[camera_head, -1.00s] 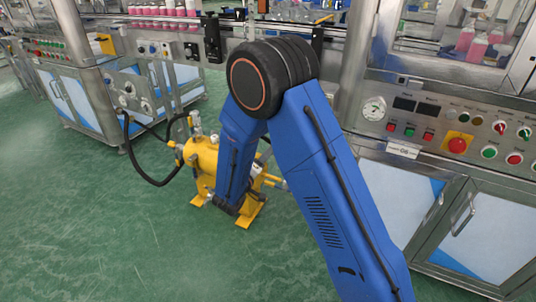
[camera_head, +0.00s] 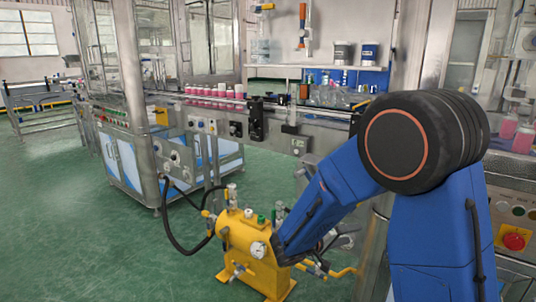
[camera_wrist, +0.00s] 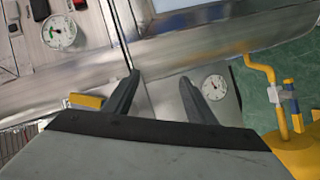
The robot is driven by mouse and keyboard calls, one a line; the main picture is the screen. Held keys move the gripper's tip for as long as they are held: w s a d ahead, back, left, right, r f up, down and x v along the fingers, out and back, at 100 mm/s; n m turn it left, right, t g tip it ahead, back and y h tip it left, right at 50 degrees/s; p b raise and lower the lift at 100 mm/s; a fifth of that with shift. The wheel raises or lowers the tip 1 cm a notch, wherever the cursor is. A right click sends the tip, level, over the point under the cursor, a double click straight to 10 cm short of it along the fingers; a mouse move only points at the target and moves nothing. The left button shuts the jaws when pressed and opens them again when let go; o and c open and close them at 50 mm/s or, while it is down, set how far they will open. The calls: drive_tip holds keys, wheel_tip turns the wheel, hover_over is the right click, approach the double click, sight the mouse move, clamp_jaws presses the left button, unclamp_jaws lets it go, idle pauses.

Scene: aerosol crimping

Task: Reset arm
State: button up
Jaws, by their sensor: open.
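My blue arm with its black elbow joint fills the right of the head view, bent with its forearm pointing down and left. My gripper (camera_wrist: 159,78) shows in the wrist view with its two dark fingers apart and nothing between them. It is close to a metal machine panel (camera_wrist: 210,28). In the head view, the gripper cannot be made out clearly behind the forearm.
A yellow tank unit (camera_head: 238,238) with a gauge stands on the green floor beside my forearm, with a black hose on its left. A conveyor line (camera_head: 205,118) carries several pink bottles (camera_head: 215,91). Open floor (camera_head: 90,235) lies at the left.

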drive_tip(key=s+d+r+m+g+y, duration=0.1)
drive_tip(key=s+d+r+g+y, duration=0.15)
drive_tip(key=s, duration=0.45)
drive_tip(key=s+d+r+m+g+y, duration=0.1)
drive_tip(key=s+d+g, duration=0.1)
drive_tip(key=s+d, duration=0.3)
drive_tip(key=s+d+r+m+g+y, duration=0.1)
drive_tip(key=s+d+g+y, duration=0.1)
drive_tip(key=s, duration=0.6)
drive_tip(key=s+a+r+t+y, duration=0.1)
drive_tip(key=s+a+t+y, duration=0.1)
drive_tip(key=s, duration=0.5)
drive_tip(key=s+a+r+n+t+y, duration=0.1)
drive_tip(key=s+a+r+t+y, duration=0.1)
drive_tip(key=s+a+y, duration=0.3)
drive_tip(key=shift+s+a+r+y, duration=0.25)
drive_tip(key=shift+s+y, duration=0.2)
drive_tip(key=shift+s, duration=0.4)
